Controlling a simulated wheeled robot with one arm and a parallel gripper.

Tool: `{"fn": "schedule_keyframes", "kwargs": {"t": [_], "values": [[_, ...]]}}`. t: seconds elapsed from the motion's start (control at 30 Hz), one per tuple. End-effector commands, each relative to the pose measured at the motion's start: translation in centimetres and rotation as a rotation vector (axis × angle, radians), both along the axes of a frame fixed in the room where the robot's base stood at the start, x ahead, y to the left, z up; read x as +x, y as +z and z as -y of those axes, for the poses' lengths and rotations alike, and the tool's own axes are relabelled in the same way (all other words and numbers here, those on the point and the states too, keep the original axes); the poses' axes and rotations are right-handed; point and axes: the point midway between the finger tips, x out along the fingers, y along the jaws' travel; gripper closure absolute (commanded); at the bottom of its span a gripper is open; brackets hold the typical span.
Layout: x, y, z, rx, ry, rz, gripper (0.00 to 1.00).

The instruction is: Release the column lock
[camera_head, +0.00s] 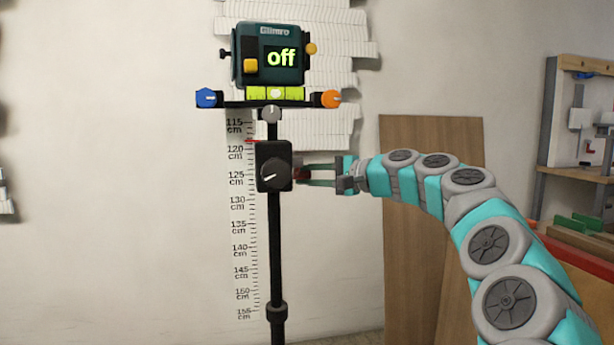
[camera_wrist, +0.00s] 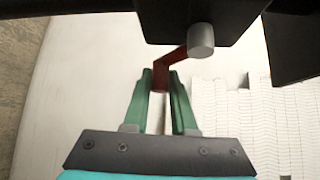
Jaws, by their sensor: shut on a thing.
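A black column (camera_head: 276,235) stands upright before the wall. A black block with a white-marked dial (camera_head: 272,166) sits around it, near the 120–125 cm marks of the scale. In the wrist view, a dark red bent lever (camera_wrist: 168,60) comes out beside a grey round knob (camera_wrist: 201,40) under the black block (camera_wrist: 185,15). My gripper (camera_head: 310,172) reaches in from the right of the block. Its green fingers in the wrist view (camera_wrist: 160,82) are shut on the lever's lower end. In the head view the lever is mostly hidden by the fingers.
On top of the column sits a dark green device (camera_head: 270,55) reading "off", above a bar with a yellow-green level (camera_head: 275,93), a blue knob (camera_head: 207,98) and an orange knob (camera_head: 330,98). A wooden board (camera_head: 430,250) leans behind my arm. Left of the column is open.

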Motion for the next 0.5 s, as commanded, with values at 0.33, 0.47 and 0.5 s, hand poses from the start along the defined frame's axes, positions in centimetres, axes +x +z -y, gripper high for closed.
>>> {"fn": "schedule_keyframes", "kwargs": {"t": [0.33, 0.47, 0.5], "values": [[0.29, -0.07, -0.13, 0.026, 0.0, 0.087, 1.0], [0.52, 0.07, -0.32, 0.05, 0.001, 0.169, 1.0], [0.6, 0.17, -0.36, 0.06, 0.002, 0.199, 1.0]]}}
